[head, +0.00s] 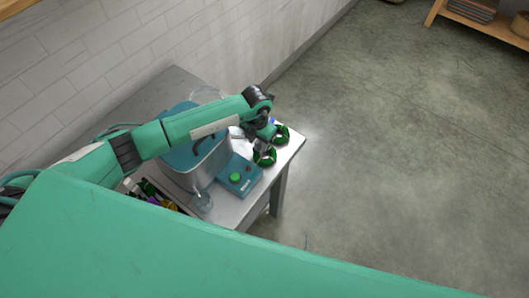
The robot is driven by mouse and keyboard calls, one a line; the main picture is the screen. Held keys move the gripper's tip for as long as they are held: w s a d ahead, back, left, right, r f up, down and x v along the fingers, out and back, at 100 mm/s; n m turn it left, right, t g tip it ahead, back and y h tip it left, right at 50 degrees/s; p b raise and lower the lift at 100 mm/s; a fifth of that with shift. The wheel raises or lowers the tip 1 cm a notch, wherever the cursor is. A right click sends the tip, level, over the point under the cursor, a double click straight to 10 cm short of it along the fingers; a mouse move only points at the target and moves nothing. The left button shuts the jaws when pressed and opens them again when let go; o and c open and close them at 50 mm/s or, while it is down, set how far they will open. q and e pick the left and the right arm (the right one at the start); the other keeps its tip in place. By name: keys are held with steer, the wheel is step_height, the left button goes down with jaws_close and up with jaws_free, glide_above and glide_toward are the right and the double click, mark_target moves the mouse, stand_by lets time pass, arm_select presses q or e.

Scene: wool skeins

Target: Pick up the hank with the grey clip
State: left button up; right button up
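Two dark green ring-shaped hanks lie near the right end of the metal table (228,207). The nearer hank (266,160) is partly covered by my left gripper (262,146). The farther hank (283,136) lies just beyond it, close to the table's right edge. A small blue spot (272,121) shows by the farther hank. I cannot make out a grey clip on either hank. My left gripper points down over the nearer hank; its fingers are too small and hidden to tell whether they are open or touching it. My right gripper is not in view.
A wall runs behind the table; floor is open at right.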

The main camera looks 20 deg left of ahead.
arm_select(q)
steer(key=c, duration=0.9)
jaws_close()
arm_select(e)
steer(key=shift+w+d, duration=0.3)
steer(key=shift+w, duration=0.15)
arm_select(q)
steer(key=shift+r, duration=0.15)
